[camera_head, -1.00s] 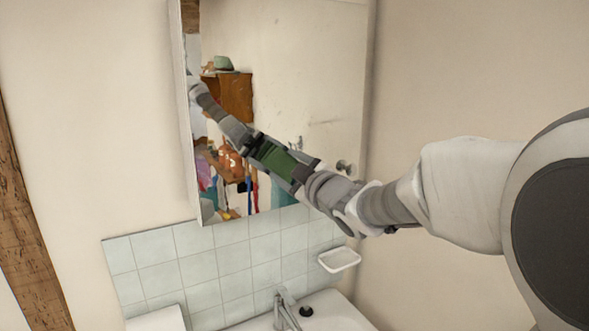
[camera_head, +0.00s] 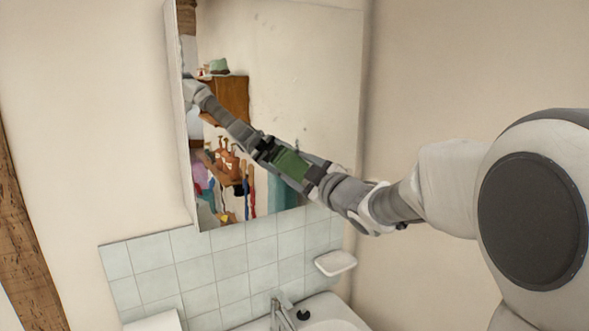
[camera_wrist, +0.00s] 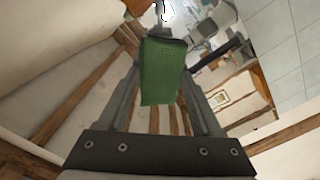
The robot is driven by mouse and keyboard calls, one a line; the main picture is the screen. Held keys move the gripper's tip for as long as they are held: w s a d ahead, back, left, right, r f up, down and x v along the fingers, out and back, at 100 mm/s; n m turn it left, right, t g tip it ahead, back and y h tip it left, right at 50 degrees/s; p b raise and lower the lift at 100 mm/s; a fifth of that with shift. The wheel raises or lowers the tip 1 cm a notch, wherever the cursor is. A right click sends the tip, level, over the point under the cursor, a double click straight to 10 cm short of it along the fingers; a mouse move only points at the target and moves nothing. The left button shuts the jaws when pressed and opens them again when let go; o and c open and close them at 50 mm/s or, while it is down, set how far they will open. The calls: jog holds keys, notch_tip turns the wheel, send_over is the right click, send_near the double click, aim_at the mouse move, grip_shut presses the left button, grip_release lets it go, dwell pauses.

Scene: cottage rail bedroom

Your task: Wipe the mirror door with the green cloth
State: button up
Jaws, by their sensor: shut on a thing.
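The mirror door (camera_head: 300,70) is a tall mirrored cabinet front on the wall, showing a reflection of the room and of my arm. A few small dark specks show on its glass. My gripper (camera_head: 288,162) is in front of its lower part, shut on the green cloth (camera_head: 293,165). In the wrist view the cloth (camera_wrist: 163,75) hangs between the two fingers of my gripper (camera_wrist: 163,50). I cannot tell whether the cloth touches the glass. My gripper and forearm hide part of the lower right of the mirror.
Pale tiles (camera_head: 200,270) cover the wall below the mirror. A white soap dish (camera_head: 335,263) sticks out at the lower right, above a basin (camera_head: 325,315) with a metal tap (camera_head: 281,308). A wooden beam (camera_head: 25,230) stands at the left.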

jog(key=w+d+p, duration=0.1)
jog(key=w+d, duration=0.3)
jog(key=d, duration=0.2)
jog(key=shift+d, duration=0.2)
dwell(0.4)
jog(key=shift+a, duration=0.1)
